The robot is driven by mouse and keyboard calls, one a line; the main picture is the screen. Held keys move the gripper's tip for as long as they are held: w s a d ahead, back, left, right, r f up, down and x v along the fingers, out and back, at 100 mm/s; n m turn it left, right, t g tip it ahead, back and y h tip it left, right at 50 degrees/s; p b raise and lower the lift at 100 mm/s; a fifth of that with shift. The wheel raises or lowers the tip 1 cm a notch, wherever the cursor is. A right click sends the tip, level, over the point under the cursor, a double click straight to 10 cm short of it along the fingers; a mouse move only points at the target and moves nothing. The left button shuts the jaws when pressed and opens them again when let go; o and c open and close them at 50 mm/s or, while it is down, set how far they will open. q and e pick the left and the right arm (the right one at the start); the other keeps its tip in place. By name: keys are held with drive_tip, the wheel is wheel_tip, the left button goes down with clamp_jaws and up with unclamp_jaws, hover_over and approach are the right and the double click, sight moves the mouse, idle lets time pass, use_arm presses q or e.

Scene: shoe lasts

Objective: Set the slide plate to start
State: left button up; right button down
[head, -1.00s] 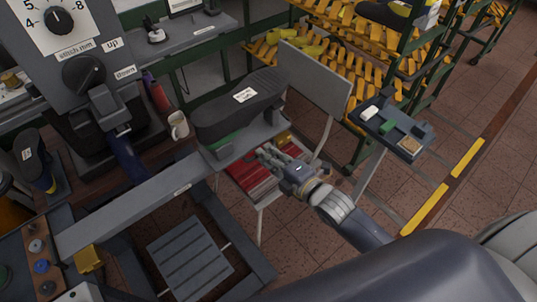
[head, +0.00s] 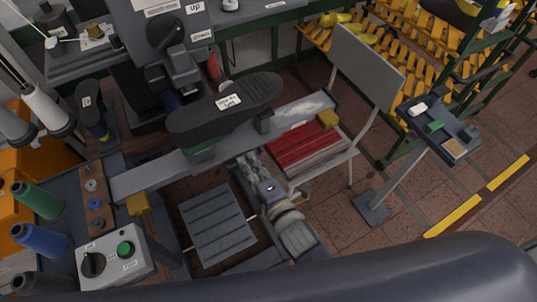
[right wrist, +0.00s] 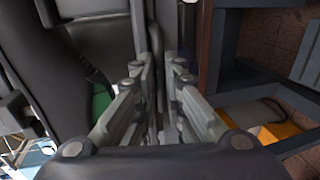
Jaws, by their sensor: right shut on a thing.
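The slide plate (head: 232,143) sits on a long grey rail (head: 150,178) in the head view. It carries a black shoe (head: 222,106), sole up, with a white label, and a green part shows under the shoe. My right gripper (head: 247,163) is shut at the near side of the plate, just below the rail. In the right wrist view its fingers (right wrist: 158,70) are close together beside the dark shoe (right wrist: 60,80); the part between the fingertips is mostly hidden. My left gripper is not in view.
A sewing machine head (head: 170,40) stands behind the rail. Yellow blocks (head: 137,203) (head: 327,119) are near both rail ends. A control box (head: 115,255) with a green button and thread cones are at the left. A chair with red slats (head: 305,145) stands at the right.

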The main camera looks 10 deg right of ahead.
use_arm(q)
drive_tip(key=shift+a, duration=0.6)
use_arm(e)
drive_tip(key=shift+s+a, duration=0.2)
drive_tip(key=shift+a, duration=0.3)
drive_tip(key=shift+s+a, duration=0.15)
drive_tip(key=shift+a, duration=0.35)
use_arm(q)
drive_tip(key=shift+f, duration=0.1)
use_arm(e)
drive_tip(key=c, duration=1.7)
unclamp_jaws()
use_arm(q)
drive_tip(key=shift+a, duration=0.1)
use_arm(e)
drive_tip(key=v, duration=1.2)
drive_tip(key=shift+f, duration=0.1)
